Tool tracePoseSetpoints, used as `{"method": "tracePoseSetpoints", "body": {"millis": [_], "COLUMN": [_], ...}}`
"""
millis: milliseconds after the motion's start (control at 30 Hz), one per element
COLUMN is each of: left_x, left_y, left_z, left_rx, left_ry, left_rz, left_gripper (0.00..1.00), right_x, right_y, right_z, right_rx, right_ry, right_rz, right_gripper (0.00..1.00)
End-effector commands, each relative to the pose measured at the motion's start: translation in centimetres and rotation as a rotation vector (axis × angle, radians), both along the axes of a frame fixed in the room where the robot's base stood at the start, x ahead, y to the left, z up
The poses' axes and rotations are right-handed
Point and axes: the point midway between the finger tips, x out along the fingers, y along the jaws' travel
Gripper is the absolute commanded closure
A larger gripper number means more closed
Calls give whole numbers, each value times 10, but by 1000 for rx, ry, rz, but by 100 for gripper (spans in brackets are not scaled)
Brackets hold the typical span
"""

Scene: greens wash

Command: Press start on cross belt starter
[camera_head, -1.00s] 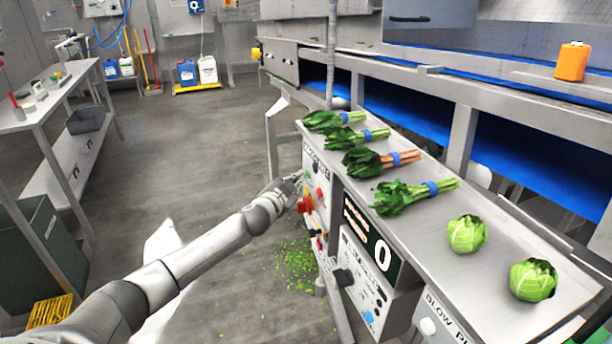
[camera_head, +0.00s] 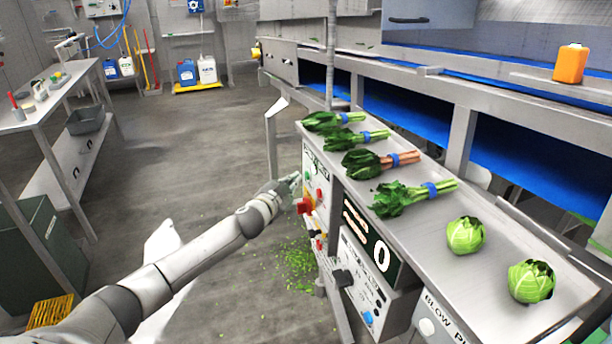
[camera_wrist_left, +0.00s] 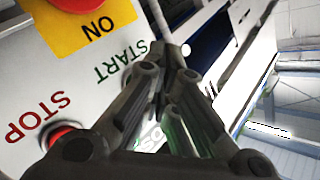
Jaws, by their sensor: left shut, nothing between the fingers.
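The cross belt starter is a light panel (camera_head: 321,191) on the near side of the produce bench in the head view, with a green button, a red button and a red knob. In the left wrist view its face (camera_wrist_left: 22,70) carries START and STOP labels, a red stop button (camera_wrist_left: 62,134) and a red knob (camera_wrist_left: 88,3) on a yellow plate. My left gripper (camera_head: 293,181) is shut and empty at the panel's left edge. In the wrist view its fingers (camera_wrist_left: 172,60) lie beside the START label and hide the start button; contact cannot be told. My right gripper is not in view.
The bench tray (camera_head: 490,282) holds several bunched greens and two cabbages (camera_head: 466,235). A counter box (camera_head: 372,240) showing 0 hangs just right of the starter. Green scraps (camera_head: 298,262) lie on the floor below. Open floor (camera_head: 190,140) extends left of the panel.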

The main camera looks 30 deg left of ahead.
Motion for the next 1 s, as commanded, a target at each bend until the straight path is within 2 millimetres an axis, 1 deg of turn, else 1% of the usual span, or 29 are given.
{"method": "tracePoseSetpoints", "body": {"millis": [267, 700, 833, 1000], "left_x": [-1, -33, -38, -38], "left_y": [1, 28, 32, 33], "left_z": [0, -1, -1, 0], "left_rx": [0, 0, 0, 0], "left_ry": [1, 2, 1, 0], "left_rz": [1, 2, 0, 0], "left_gripper": [100, 100, 100, 100], "right_x": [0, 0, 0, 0], "right_y": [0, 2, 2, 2], "right_z": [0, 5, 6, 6], "right_rx": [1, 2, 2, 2], "right_ry": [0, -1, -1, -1], "right_rz": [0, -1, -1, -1], "right_gripper": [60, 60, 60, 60]}}
